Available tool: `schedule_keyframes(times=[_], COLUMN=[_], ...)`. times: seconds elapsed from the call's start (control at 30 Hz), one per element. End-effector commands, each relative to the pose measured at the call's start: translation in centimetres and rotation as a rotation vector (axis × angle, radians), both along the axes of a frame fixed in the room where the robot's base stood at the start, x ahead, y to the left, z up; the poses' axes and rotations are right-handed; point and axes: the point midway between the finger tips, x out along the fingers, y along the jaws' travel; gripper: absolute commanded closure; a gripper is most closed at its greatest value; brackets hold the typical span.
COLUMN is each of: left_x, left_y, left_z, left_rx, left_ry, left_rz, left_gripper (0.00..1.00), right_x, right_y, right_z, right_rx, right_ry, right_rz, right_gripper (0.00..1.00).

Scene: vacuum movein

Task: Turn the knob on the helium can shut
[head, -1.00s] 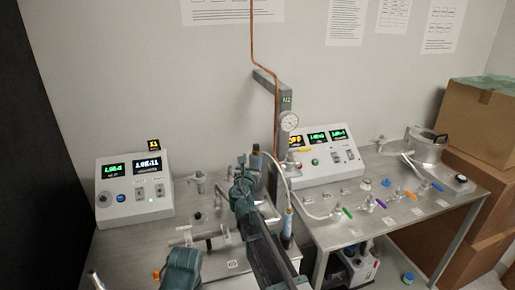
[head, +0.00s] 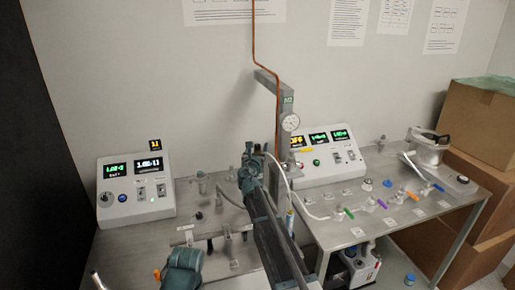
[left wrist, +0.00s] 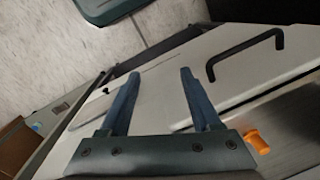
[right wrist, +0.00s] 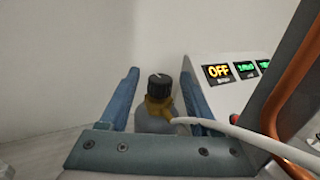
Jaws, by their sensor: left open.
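The helium can (right wrist: 155,122) stands upright against the wall in the right wrist view, grey with a brass valve (right wrist: 158,104). Its black knob (right wrist: 159,84) is on top, and a white hose (right wrist: 230,132) runs from the valve to the right. My right gripper (right wrist: 160,74) is open, with one finger on each side of the knob and a gap visible on both sides. In the head view my right gripper (head: 250,158) hides most of the can. My left gripper (left wrist: 158,75) is open and empty, pointing down past a pale cabinet front.
A grey post with a gauge (head: 291,122) and copper pipe (head: 253,35) stands just right of my right gripper. Control boxes (head: 137,200) and (head: 330,166) a second control box flank it. A black handle (left wrist: 245,55) and an orange knob (left wrist: 257,141) are near my left gripper.

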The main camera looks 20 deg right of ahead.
Motion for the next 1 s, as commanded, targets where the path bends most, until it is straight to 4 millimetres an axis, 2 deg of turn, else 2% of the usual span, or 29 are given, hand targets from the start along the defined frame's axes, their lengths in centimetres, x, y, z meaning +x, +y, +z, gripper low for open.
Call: schedule_keyframes(times=[0.03,0.33,0.63,1.0], left_x=[0.00,0.00,0.00,0.00], left_y=[0.00,0.00,0.00,0.00], left_z=[0.00,0.00,0.00,0.01], left_rx=[0.000,0.000,0.000,0.000], left_ry=[0.000,0.000,0.000,0.000], left_rz=[0.000,0.000,0.000,0.000], left_gripper=[0.36,0.36,0.36,0.36], right_x=[-0.01,-0.01,-0.09,0.05], right_y=[0.00,0.02,-0.18,-0.23], right_z=[0.00,0.00,0.00,0.01], right_rx=[0.000,0.000,0.000,0.000], right_ry=[0.000,0.000,0.000,0.000], right_rz=[0.000,0.000,0.033,0.312], right_gripper=[0.45,0.99,1.00,1.00])
